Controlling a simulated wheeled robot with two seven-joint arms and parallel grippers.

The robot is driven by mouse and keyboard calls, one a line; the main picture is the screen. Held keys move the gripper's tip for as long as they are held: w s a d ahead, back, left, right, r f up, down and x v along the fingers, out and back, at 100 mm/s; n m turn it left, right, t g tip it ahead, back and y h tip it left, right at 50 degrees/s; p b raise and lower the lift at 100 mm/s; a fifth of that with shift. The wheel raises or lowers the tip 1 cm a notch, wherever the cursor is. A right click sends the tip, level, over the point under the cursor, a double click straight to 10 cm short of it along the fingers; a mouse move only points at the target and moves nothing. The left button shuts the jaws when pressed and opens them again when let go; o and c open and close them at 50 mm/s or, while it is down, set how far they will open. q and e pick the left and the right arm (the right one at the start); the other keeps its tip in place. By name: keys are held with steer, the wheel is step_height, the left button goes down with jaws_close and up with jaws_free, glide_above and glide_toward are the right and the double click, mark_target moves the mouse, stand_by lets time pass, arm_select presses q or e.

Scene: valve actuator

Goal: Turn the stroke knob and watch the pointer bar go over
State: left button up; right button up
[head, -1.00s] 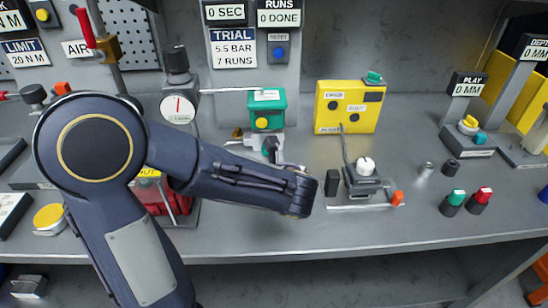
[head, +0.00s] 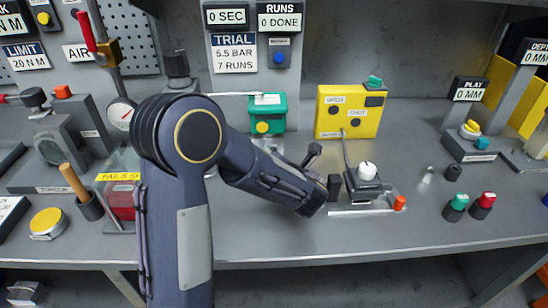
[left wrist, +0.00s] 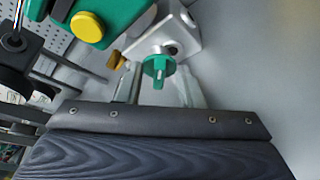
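A green knob (left wrist: 158,71) with a pale line on it sits by a silver block (left wrist: 172,40) in the left wrist view. I cannot read a stroke label there. In the head view a white knob (head: 367,171) sits on a dark unit, and an orange piece (head: 399,203) is at its right end. My left gripper's end (head: 311,156) is in front of the yellow box and left of the dark unit. A pointer bar cannot be made out for certain. My right gripper is not in view.
A green box (head: 268,110) with a yellow button also shows in the left wrist view (left wrist: 87,26). A yellow box (head: 351,112) stands to its right, with a cable down to the unit. The bench front (head: 400,235) is clear. Green and red buttons (head: 486,200) stand right.

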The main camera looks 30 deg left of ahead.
arm_select(q)
jaws_close()
